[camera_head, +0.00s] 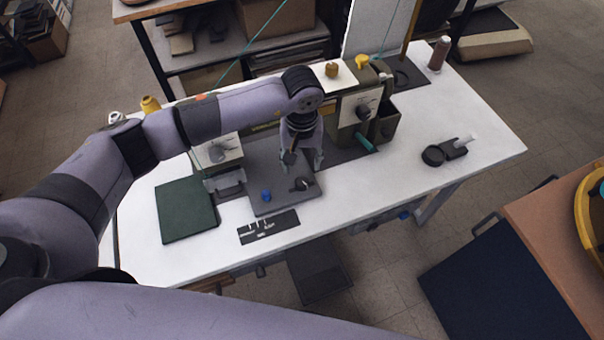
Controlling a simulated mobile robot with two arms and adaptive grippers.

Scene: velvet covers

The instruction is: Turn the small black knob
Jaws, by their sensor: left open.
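My left gripper (303,163) points down over the grey plate (268,202) on the white table, with its two fingers apart and nothing seen between them. A small black knob-like part (301,184) sits on this plate, just below the fingertips in the picture; I cannot tell whether they touch it. Another dark round knob (363,111) is on the pale panel of the olive machine, right of the gripper. My left arm hides part of the machine. My right gripper is not in view.
A dark green book-like cover (186,209) lies left of the plate. A dark tool strip (268,227) lies in front. A black clamp-like item (445,151) and a brown spool (439,54) are at the right. The white tabletop (395,180) is clear at front right.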

